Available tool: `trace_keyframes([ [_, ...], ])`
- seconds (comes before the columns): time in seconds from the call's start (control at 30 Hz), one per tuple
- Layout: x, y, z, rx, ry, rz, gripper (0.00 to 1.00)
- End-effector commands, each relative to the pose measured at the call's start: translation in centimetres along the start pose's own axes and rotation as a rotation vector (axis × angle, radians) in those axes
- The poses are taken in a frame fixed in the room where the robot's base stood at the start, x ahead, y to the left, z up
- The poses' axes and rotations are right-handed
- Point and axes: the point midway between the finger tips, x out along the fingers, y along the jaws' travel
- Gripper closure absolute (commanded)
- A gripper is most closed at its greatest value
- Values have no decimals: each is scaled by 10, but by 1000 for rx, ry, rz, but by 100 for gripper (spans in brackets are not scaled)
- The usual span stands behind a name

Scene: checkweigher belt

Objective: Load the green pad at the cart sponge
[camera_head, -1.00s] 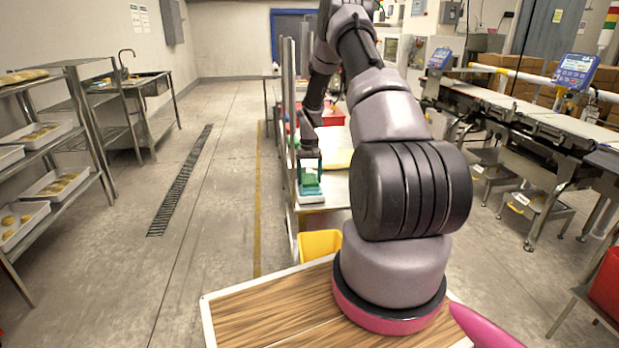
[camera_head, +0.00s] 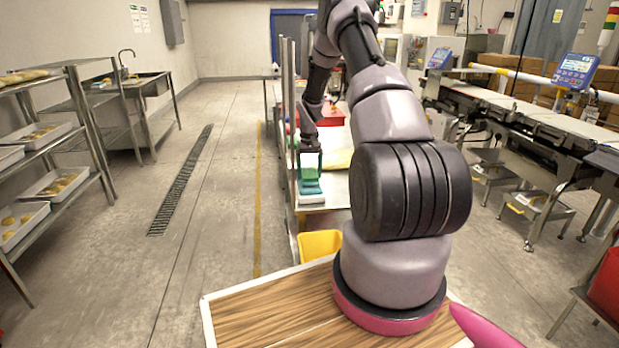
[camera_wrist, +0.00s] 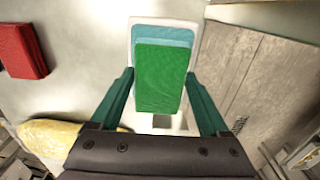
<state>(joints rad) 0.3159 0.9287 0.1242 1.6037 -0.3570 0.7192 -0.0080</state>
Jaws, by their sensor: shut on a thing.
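My gripper (camera_wrist: 160,84) is shut on the green pad (camera_wrist: 162,82), with one teal finger on each side of it. In the wrist view the pad overlaps a blue-teal sponge stack (camera_wrist: 164,36) on a white tray (camera_wrist: 193,28). In the head view the pad (camera_head: 309,171) is between the fingers (camera_head: 309,172), above the teal stack (camera_head: 312,188) on the white tray (camera_head: 312,199) at the near left corner of the steel table. The gap between pad and stack is hard to judge.
A red object (camera_wrist: 22,50) and a yellow bag-like thing (camera_wrist: 62,138) lie on the table to the left in the wrist view. A yellow bin (camera_head: 319,243) stands below the table's near end. The conveyor (camera_head: 530,116) is at right, a shelf rack at left. Open floor lies left of the table.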

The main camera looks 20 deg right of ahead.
Motion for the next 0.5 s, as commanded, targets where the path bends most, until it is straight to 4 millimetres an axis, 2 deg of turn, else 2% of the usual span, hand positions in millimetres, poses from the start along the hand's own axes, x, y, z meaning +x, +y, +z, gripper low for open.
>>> trace_keyframes([
  [0.5, -41, 0, 0, 0, 1, 0, 65],
])
